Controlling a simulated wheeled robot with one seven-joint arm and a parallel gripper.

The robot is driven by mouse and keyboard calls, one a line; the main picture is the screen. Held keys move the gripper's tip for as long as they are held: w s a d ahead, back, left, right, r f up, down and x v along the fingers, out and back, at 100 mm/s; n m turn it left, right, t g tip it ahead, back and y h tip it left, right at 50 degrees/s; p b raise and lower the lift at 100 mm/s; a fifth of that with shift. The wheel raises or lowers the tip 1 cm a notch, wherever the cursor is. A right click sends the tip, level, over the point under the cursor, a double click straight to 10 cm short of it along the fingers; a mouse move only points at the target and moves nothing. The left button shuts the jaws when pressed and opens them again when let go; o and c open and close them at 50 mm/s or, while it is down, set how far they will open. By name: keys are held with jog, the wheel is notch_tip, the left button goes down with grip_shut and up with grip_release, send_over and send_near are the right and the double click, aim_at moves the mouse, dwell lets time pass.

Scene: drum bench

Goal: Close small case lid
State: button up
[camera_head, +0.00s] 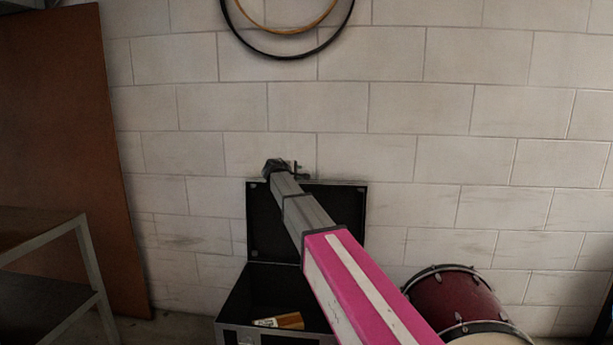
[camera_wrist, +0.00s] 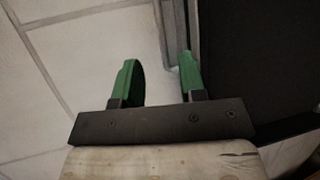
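The small black case (camera_head: 237,300) stands on the floor against the wall, its lid (camera_head: 268,215) raised upright behind it. My arm crosses in front of the case and hides part of the lid and opening. My gripper (camera_head: 287,168) is at the lid's top edge in the head view. In the wrist view its two green fingers (camera_wrist: 157,62) are apart with nothing gripped between them. The lid's grey metal edge (camera_wrist: 175,30) passes by the right finger, with the dark lid panel (camera_wrist: 260,60) to the right. I cannot tell whether they touch.
An orange and white item (camera_head: 280,321) lies inside the case. A dark red drum (camera_head: 455,300) stands to the right. A metal-framed shelf (camera_head: 85,255) and a brown board (camera_head: 60,150) are at the left. Hoops (camera_head: 290,55) hang on the white block wall (camera_head: 410,145).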

aim_at(306, 182)
jog(key=x, duration=0.8)
jog(key=shift+w+d+f, duration=0.15)
jog(key=shift+w+d, duration=0.05)
jog(key=shift+s, duration=0.1)
grip_shut()
